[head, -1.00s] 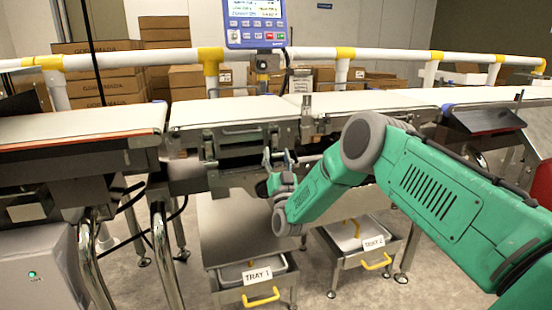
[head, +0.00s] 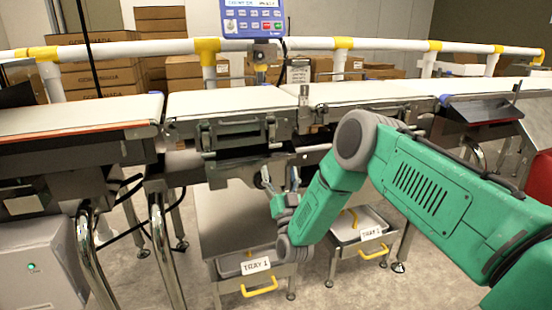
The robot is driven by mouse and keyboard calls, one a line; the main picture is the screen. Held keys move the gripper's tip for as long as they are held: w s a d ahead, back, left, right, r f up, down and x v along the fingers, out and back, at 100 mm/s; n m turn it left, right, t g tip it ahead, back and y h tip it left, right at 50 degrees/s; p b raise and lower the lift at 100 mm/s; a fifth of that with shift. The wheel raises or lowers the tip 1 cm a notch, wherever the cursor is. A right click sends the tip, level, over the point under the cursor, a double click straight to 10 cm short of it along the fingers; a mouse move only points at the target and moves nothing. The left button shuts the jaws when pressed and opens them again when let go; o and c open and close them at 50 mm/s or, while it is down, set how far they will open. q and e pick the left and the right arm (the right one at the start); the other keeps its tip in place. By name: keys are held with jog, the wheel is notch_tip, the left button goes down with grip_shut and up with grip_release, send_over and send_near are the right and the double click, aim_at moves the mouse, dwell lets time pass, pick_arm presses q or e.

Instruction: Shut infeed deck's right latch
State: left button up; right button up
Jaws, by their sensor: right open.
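The short middle belt section (head: 230,102), which I take for the infeed deck, has a metal front frame. A small upright metal latch piece (head: 271,130) is at the right end of that frame, and a similar one (head: 206,138) is at the left end. I cannot tell from this view whether the right latch is open or shut. My right gripper (head: 280,178) is below the right latch piece, in front of the lower bracket, with its fingers pointing up and apart. It is empty and appears clear of the latch. My left gripper is not in view.
Tray 1 (head: 257,265) and tray 2 (head: 372,234) sit low under the conveyor. A display panel (head: 253,18) stands behind the belt. A white rail (head: 120,48) runs along the back. A grey cabinet (head: 38,270) is at the lower left.

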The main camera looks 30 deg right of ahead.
jog(key=shift+v, duration=1.65)
